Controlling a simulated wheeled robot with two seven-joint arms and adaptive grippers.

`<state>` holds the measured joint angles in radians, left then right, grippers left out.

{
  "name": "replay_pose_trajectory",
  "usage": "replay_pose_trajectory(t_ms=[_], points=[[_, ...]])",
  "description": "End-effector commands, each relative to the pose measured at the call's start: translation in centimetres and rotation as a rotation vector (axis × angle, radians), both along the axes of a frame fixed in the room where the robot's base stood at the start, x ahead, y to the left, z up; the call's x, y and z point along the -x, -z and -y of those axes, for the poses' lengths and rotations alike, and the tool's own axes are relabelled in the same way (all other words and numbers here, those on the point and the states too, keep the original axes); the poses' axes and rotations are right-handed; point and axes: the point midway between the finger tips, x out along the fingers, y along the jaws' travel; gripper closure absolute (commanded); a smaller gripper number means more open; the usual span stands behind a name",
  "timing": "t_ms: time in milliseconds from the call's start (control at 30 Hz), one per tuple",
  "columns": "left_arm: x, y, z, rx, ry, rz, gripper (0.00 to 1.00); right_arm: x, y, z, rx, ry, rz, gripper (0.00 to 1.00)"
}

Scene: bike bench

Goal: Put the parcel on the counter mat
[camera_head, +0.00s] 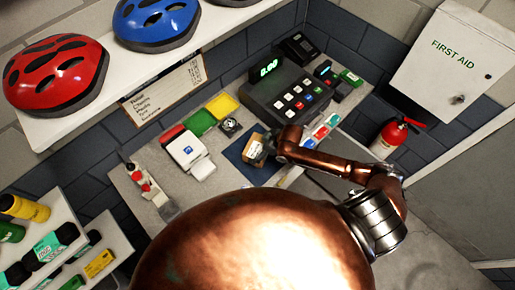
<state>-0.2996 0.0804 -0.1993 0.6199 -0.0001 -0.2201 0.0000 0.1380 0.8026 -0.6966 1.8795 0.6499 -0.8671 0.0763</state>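The parcel (256,151), a small brown cardboard box with a pale label, is at the dark blue counter mat (236,155) in the middle of the counter. It appears within the mat's outline, but I cannot tell whether it rests on the mat or is held just above it. My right gripper (271,143) is at the parcel's right side, touching or very close to it. Its fingers are small and partly hidden, so their opening is unclear. My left gripper is not in view.
A cash register (291,97) stands behind the mat. A white card printer (189,152) and coloured trays (201,122) are to the left. A strip of coloured items (322,131) lies right of the mat. Helmets (55,73) sit on a shelf above. A fire extinguisher (391,137) hangs right.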

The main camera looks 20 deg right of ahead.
Motion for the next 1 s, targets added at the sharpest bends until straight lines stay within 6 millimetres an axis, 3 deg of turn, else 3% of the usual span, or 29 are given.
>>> replay_pose_trajectory(t_ms=[267,700,1000], points=[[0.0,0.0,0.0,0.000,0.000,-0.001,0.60,0.2,-0.6,0.3,0.002,0.000,0.001,0.00],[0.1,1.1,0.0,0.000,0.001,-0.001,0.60,3.8,-7.6,3.2,0.003,-0.001,0.000,0.00],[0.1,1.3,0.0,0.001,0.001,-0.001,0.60,5.0,-10.2,4.1,0.000,0.001,-0.001,0.00]])
